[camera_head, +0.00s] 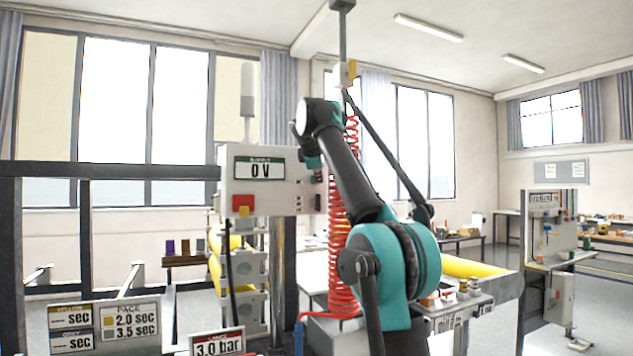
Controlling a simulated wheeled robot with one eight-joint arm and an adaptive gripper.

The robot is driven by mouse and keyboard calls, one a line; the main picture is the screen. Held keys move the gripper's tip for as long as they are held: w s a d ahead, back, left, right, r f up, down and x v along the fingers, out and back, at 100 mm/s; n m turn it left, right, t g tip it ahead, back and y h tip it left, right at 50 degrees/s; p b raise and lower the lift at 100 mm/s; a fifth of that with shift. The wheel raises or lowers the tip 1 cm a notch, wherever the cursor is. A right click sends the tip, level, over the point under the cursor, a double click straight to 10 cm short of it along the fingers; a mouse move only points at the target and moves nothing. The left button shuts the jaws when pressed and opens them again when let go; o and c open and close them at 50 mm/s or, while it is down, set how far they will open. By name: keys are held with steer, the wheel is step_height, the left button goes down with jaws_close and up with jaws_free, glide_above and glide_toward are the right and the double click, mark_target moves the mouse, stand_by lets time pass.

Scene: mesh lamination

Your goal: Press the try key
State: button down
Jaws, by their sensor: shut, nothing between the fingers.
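A light grey control box (265,211) stands left of centre, with a display (259,168) reading "0 V". A red square (243,204) sits on its lower front, and small dark marks or keys (299,201) lie at its right side. I cannot read any key's label, so I cannot tell which is the try key. My gripper (317,176) is shut and empty, pointing down at the box's upper right edge. It is small and partly dark in this view; whether it touches the box is unclear.
A red coiled hose (340,250) hangs right beside the box, behind my arm. Dark frame bars (100,170) stand at the left. Signs for pace (130,321) and "3.0 bar" (217,345) stand low in front. Yellow rolls (470,267) lie behind.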

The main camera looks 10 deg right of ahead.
steer(key=shift+s+d, duration=0.1)
steer(key=shift+s, duration=0.15)
steer(key=s, duration=0.1)
steer(key=s+d, duration=0.1)
steer(key=s, duration=0.2)
steer(key=shift+s+d, duration=0.25)
steer(key=shift+s, duration=0.15)
stand_by(0.8)
